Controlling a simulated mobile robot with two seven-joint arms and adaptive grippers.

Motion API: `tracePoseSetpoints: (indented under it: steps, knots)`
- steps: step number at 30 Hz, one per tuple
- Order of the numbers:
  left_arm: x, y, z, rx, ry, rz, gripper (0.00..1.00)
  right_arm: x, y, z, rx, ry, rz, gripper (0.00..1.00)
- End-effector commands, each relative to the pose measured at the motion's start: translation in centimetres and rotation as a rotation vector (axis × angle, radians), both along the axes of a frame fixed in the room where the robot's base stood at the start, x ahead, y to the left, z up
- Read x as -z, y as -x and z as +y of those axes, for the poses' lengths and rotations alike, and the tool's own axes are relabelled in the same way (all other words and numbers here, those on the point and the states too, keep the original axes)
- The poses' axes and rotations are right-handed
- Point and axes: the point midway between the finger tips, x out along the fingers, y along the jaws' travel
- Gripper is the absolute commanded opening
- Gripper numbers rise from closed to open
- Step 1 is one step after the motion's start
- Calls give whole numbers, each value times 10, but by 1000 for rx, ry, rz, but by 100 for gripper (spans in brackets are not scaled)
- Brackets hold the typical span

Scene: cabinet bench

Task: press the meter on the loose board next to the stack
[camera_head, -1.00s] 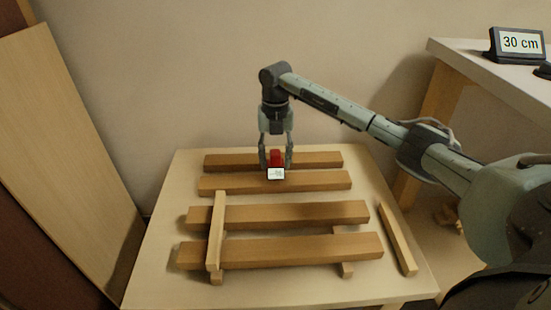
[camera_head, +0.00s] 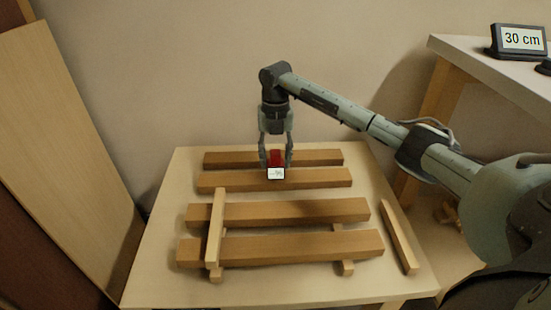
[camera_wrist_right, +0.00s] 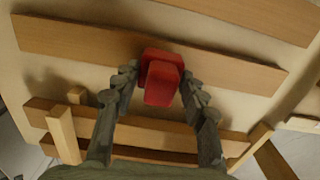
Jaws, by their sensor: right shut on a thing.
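The red meter (camera_head: 276,158) with a small white display (camera_head: 276,174) is held between the fingertips of my right gripper (camera_head: 276,161). The display seems to show dashes and a percent sign. My right gripper also shows in the wrist view (camera_wrist_right: 160,85), shut on the red meter body (camera_wrist_right: 162,78). The meter is over the loose board (camera_head: 318,179) just behind the stack; I cannot tell whether it touches the wood. The stack (camera_head: 300,247) has two boards on cross strips, with one strip (camera_head: 215,230) on top. My left gripper is not in view.
Another loose board (camera_head: 325,157) lies behind, near the table's back edge. A thin strip (camera_head: 398,237) lies on the table (camera_head: 150,275) to the right of the stack. A side table (camera_head: 460,57) at the right carries a display reading 30 cm (camera_head: 519,40).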

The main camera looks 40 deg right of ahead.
Motion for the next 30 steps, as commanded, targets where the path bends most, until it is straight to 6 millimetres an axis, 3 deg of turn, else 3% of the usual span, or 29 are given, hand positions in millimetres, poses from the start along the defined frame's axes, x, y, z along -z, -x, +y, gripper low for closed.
tracePoseSetpoints:
  steps: [30]
  knots:
    - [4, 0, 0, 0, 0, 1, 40, 9, 0, 0, 0, 1, -1, 8]
